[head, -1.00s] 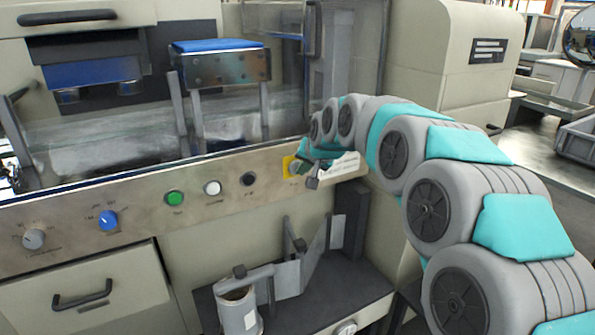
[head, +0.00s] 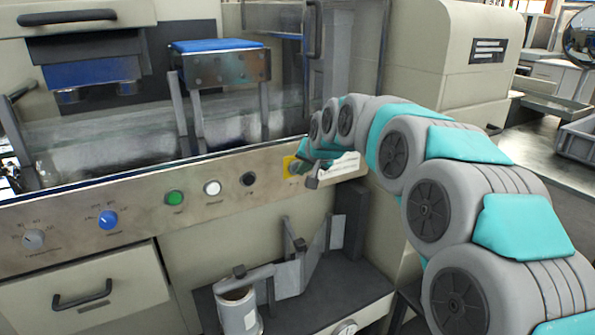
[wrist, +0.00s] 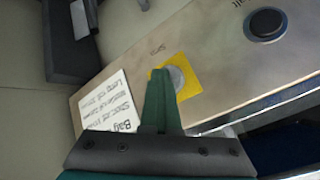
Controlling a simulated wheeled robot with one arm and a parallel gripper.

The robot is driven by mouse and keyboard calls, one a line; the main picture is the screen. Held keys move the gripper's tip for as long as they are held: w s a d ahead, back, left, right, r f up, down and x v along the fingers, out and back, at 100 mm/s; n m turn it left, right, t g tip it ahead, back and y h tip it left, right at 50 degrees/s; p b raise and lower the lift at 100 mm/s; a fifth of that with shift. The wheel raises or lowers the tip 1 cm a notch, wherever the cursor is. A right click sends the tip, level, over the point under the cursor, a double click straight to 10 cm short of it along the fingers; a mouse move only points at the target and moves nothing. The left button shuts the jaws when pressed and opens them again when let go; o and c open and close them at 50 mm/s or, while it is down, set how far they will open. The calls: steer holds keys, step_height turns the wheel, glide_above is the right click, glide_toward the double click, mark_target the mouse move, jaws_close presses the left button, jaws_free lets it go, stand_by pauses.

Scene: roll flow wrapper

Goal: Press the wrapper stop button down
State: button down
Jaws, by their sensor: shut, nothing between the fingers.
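The stop button (wrist: 177,76) is a pale grey round piece on a square yellow plate (wrist: 193,90), with a "Stop" label beside it in the wrist view. My gripper (wrist: 160,74) is shut and empty, its green fingers overlapping the button's left side in that view. Whether the tips touch the button or how far it is pressed, I cannot tell. In the head view, the yellow plate (head: 287,164) shows at the right part of the panel, and my gripper (head: 297,167) is right in front of it, hiding the button.
The sloping metal panel (head: 140,198) also carries a green button (head: 175,198), a white button (head: 212,188), a black button (head: 249,179) and a blue knob (head: 107,220). A white label (wrist: 108,108) lies beside the yellow plate. A clear guard (head: 345,70) stands behind the panel.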

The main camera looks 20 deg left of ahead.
steer(key=shift+w+a, duration=0.1)
steer(key=shift+a, duration=0.05)
steer(key=shift+w+a+r, duration=0.1)
steer(key=shift+w+a, duration=0.05)
steer(key=shift+w, duration=0.05)
stand_by(0.3)
stand_by(0.4)
steer(key=shift+s+d, duration=0.2)
steer(key=shift+s, duration=0.05)
steer(key=s+d+b, duration=0.2)
steer(key=s+d, duration=0.2)
steer(key=shift+d, duration=0.3)
stand_by(0.4)
